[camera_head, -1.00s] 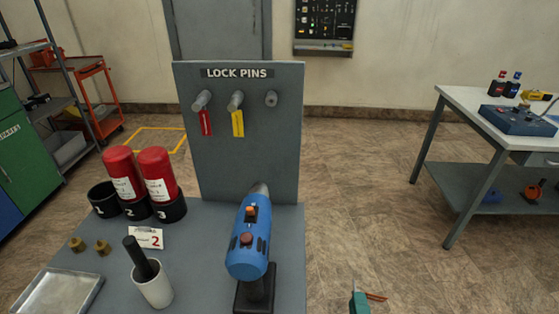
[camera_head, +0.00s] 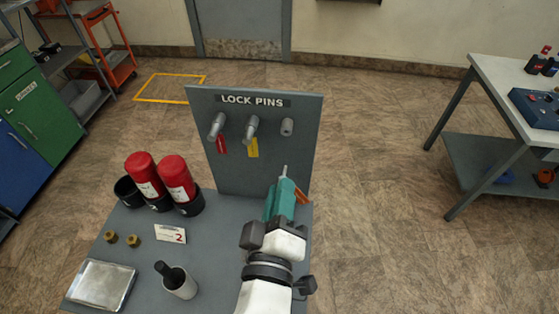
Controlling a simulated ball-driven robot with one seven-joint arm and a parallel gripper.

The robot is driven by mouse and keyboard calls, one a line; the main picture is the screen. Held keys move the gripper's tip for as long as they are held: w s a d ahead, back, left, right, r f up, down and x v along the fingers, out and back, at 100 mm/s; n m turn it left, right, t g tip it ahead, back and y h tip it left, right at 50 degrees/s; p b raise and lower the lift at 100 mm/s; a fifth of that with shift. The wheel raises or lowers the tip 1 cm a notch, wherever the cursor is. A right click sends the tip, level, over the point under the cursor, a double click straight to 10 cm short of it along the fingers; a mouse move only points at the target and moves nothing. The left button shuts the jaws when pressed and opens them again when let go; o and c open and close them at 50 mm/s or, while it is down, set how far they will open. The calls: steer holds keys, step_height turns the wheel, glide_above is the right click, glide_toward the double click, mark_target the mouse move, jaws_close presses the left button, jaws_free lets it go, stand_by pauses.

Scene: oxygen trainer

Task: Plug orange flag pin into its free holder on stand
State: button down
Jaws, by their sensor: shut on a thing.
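The grey lock pin stand (camera_head: 245,172) stands upright on the bench. Its left holder carries a pin with a red flag (camera_head: 222,144), its middle one a pin with a yellow flag (camera_head: 252,148). The right holder (camera_head: 287,127) is a short grey socket with no pin in it. My teal gripper (camera_head: 284,183) is shut on the orange flag pin, in front of the stand's lower right part and below the free holder. The orange flag (camera_head: 302,197) shows at the gripper's right side. The pin's seating in the jaws is hard to see.
Two red cylinders (camera_head: 175,174) stand in black cups at left on the bench. A white table (camera_head: 497,92) stands apart at right.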

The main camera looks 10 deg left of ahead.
steer(key=shift+w+a+r, duration=0.3)
steer(key=shift+a+r, duration=0.1)
steer(key=shift+r, duration=0.05)
steer(key=shift+f+m+b, duration=0.1)
steer(key=shift+m+b, duration=0.2)
steer(key=shift+b, duration=0.05)
steer(key=shift+w+d+b, duration=0.1)
steer(key=shift+w+b, duration=0.25)
steer(key=shift+w, duration=2.6)
steer(key=shift+b, duration=0.5)
